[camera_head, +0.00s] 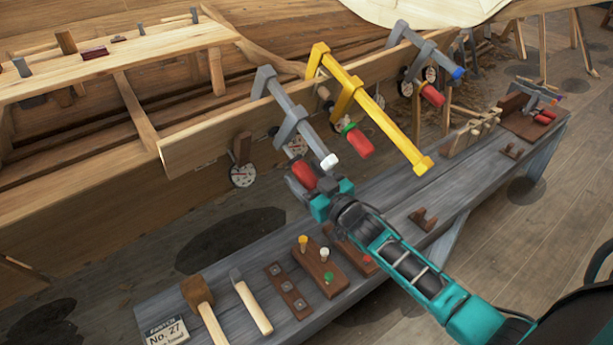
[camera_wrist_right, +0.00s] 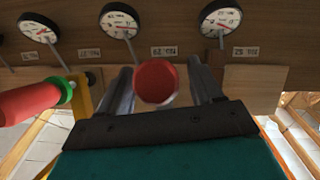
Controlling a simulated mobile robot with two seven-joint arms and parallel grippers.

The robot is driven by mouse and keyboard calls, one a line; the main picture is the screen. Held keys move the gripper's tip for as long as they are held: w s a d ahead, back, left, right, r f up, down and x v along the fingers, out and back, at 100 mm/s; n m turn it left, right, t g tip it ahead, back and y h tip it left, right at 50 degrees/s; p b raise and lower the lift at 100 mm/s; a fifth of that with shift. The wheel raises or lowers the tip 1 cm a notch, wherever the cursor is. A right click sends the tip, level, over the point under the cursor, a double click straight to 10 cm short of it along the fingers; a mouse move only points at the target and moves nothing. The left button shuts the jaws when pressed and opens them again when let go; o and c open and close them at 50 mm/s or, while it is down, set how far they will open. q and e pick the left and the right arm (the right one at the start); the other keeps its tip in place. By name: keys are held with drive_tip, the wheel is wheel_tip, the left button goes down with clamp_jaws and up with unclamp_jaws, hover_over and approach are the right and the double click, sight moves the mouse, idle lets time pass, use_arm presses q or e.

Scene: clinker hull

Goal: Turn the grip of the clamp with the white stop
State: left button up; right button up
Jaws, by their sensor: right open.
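The clamp with the white stop (camera_head: 330,161) is grey and hangs on the edge plank of the hull, leftmost of the clamps. Its red grip (camera_head: 302,174) points down toward my right gripper (camera_head: 306,185). In the right wrist view the round red end of that grip (camera_wrist_right: 155,82) shows between the two fingers of my right gripper (camera_wrist_right: 163,80). The fingers are open, one on each side of it; whether either touches it I cannot tell. My left gripper is not in view.
A yellow clamp (camera_head: 385,120) with a red grip and green collar stands close to the right. A grey clamp with a blue stop (camera_head: 458,73) is farther right. Dials (camera_head: 243,174) hang along the plank. The bench (camera_head: 435,185) below carries a mallet (camera_head: 197,292) and pegged blocks (camera_head: 318,268).

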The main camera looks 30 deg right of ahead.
drive_tip(key=shift+w, duration=0.1)
drive_tip(key=shift+c, duration=0.3)
drive_tip(key=c, duration=0.9)
drive_tip(key=shift+n+t+h, duration=0.3)
drive_tip(key=shift+n+h, duration=0.3)
drive_tip(key=shift+h, duration=0.6)
drive_tip(key=o, duration=1)
drive_tip(key=shift+c, duration=0.2)
drive_tip(key=s, duration=1.3)
drive_tip(key=shift+f, duration=0.25)
